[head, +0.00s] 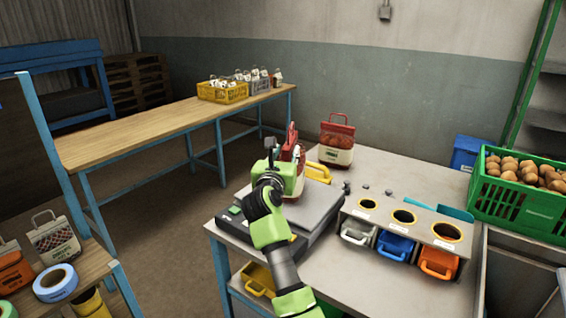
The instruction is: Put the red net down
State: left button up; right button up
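A red net sack with a pale lower part (301,181) is over or on the grey scale (316,205), partly hidden behind my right gripper (272,165). My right gripper is right up against it in the picture. The fingers are mostly hidden, so I cannot tell whether they are shut on the sack, or whether it rests on the scale. A second red sack with a white label band (337,140) stands upright at the back of the grey table (385,180). My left gripper is not in view.
Right of the scale stands a dispenser (398,222) with three round holes and coloured bins. A green crate (521,196) of brown produce is at the far right. A wooden table (150,135) carries a yellow crate (222,92). Clear tabletop lies around the second sack.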

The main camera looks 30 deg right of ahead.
jog(key=v, duration=0.4)
jog(key=shift+b, duration=0.3)
jog(key=shift+s+a, duration=0.1)
jog(key=shift+s, duration=0.05)
